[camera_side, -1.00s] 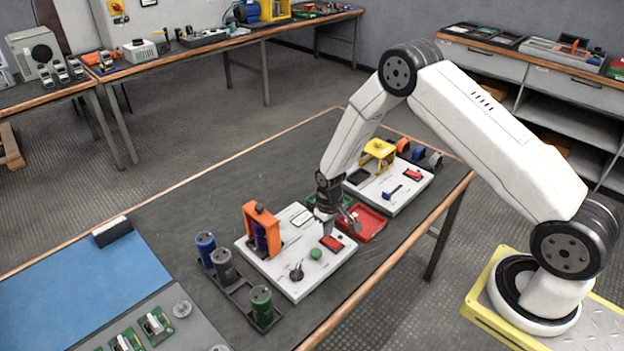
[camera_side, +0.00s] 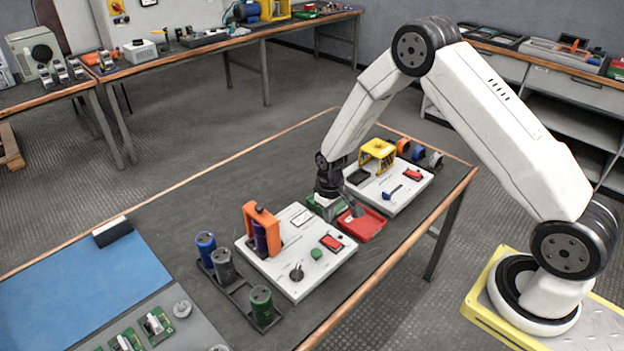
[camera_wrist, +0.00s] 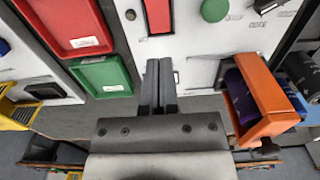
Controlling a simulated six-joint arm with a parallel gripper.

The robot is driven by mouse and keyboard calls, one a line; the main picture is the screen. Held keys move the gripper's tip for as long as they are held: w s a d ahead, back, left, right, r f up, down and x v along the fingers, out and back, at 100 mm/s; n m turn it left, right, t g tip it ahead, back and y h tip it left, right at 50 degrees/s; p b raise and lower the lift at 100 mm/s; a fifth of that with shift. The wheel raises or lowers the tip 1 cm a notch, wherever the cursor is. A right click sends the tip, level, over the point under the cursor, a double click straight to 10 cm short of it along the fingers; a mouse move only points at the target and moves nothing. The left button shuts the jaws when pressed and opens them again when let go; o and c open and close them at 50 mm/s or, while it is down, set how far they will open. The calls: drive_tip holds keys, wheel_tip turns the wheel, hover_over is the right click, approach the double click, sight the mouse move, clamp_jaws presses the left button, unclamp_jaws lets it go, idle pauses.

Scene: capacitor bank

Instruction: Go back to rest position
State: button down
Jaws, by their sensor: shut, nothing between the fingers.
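My gripper (camera_wrist: 160,85) is shut and empty. In the wrist view its two fingers lie together over the white panel, between the green tray and the orange holder. In the side view the end of my arm (camera_side: 329,183) is above the green tray, and the fingertips are hard to make out there. The nearer white panel (camera_side: 290,278) carries an orange holder (camera_side: 259,216) with a purple capacitor (camera_side: 260,238) in it.
A red tray (camera_side: 362,225) and a green tray (camera_side: 318,207) stand between the two panels. The farther panel (camera_side: 408,199) carries a yellow frame (camera_side: 377,150). A rack with blue (camera_side: 206,243), grey and green (camera_side: 261,303) capacitors stands at left.

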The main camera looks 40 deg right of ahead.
drive_tip(key=shift+r, duration=0.1)
drive_tip(key=s+a+r+t, duration=0.1)
drive_tip(key=s+a+r, duration=0.1)
drive_tip(key=s+r, duration=0.6)
drive_tip(key=s+a+r+t, duration=0.1)
drive_tip(key=s+a+r, duration=0.1)
drive_tip(key=s+r, duration=0.7)
drive_tip(key=shift+s+r+t, duration=0.15)
drive_tip(key=shift+r+t, duration=0.15)
